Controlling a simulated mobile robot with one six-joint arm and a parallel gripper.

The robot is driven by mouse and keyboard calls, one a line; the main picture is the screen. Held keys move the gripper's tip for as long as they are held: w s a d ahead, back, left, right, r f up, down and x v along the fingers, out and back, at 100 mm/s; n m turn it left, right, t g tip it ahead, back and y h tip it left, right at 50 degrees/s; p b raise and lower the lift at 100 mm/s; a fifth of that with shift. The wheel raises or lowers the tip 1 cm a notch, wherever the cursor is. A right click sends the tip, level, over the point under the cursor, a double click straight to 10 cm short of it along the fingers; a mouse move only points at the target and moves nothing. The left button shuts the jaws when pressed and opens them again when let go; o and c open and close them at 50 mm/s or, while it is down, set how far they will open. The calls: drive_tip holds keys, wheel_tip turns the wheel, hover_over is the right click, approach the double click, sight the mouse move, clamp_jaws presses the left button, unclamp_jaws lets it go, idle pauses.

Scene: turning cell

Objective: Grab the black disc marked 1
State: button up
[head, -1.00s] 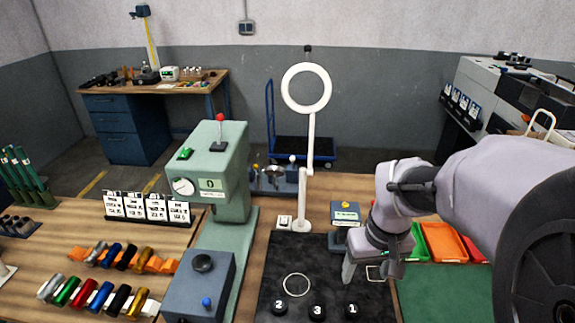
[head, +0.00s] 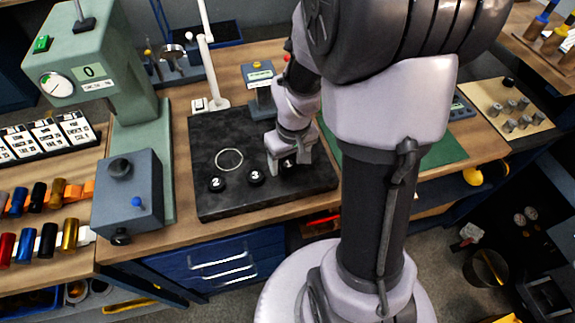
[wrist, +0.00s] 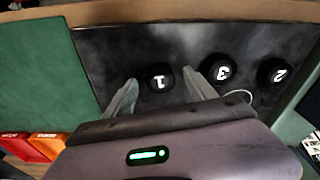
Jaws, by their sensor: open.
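The black disc marked 1 (wrist: 158,77) lies on the black mat (head: 215,135), in the wrist view between my two fingers. My gripper (wrist: 160,76) is open, with one finger on each side of the disc; I cannot tell whether either touches it. In the head view my gripper (head: 289,158) is low over the mat's right part and hides most of disc 1. The black disc marked 3 (head: 255,177) and the disc marked 2 (head: 217,184) lie to its left. In the wrist view, disc 3 (wrist: 219,69) is just beyond the right finger, with disc 2 (wrist: 276,71) farther right.
A thin white ring (head: 229,160) is on the mat behind the discs. A white lamp stand (head: 208,70) and a small grey device with a yellow button (head: 259,88) stand behind the mat. A green press (head: 88,65) stands left. A green mat (wrist: 45,75) adjoins the black one.

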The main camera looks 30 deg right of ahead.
drive_tip(key=shift+c, duration=0.5)
clamp_jaws()
drive_tip(key=shift+r, duration=0.1)
